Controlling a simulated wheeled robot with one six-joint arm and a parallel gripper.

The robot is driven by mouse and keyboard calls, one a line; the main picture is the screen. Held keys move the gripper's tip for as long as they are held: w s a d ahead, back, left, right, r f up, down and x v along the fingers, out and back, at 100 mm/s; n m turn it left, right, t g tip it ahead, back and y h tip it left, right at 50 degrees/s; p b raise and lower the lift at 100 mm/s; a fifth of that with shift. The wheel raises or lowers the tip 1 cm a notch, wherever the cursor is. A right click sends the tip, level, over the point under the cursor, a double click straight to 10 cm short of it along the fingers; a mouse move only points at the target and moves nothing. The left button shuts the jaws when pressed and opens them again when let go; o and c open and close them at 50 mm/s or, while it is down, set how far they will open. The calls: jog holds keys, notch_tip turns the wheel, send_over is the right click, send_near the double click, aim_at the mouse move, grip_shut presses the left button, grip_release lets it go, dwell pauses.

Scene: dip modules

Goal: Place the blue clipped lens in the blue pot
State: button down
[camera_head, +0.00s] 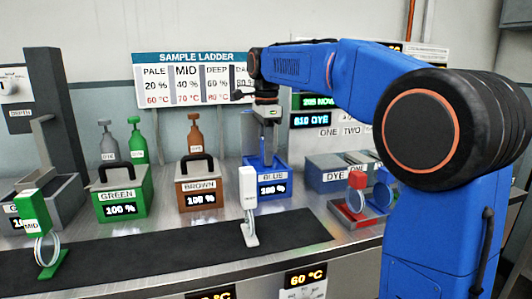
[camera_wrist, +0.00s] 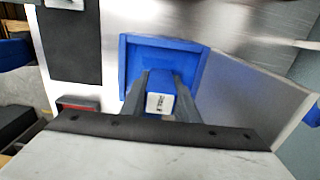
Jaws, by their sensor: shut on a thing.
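My gripper (camera_wrist: 160,100) points down over the blue pot and is shut on the blue clipped lens (camera_wrist: 160,85). In the wrist view its blue clip with a white label sits between the two fingers, inside the outline of the pot's rim. The blue pot (camera_wrist: 128,60) is open and square. In the head view the pot (camera_head: 290,185), labelled BLUE, stands behind the dark mat, and my gripper (camera_head: 268,118) is above it. The lens disc is hidden; I cannot tell how deep it is.
A white clipped lens (camera_head: 248,190) stands on the dark mat (camera_head: 130,260) in front of the blue pot. A green one (camera_head: 33,210) stands at left. Green (camera_head: 125,195) and brown (camera_head: 200,183) pots have black handles.

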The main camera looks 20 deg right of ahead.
jog(key=c, duration=1.4)
grip_release()
jog(key=shift+f, duration=0.1)
notch_tip(320, 180, up, 12)
jog(key=shift+r, duration=0.2)
jog(key=shift+s, duration=0.1)
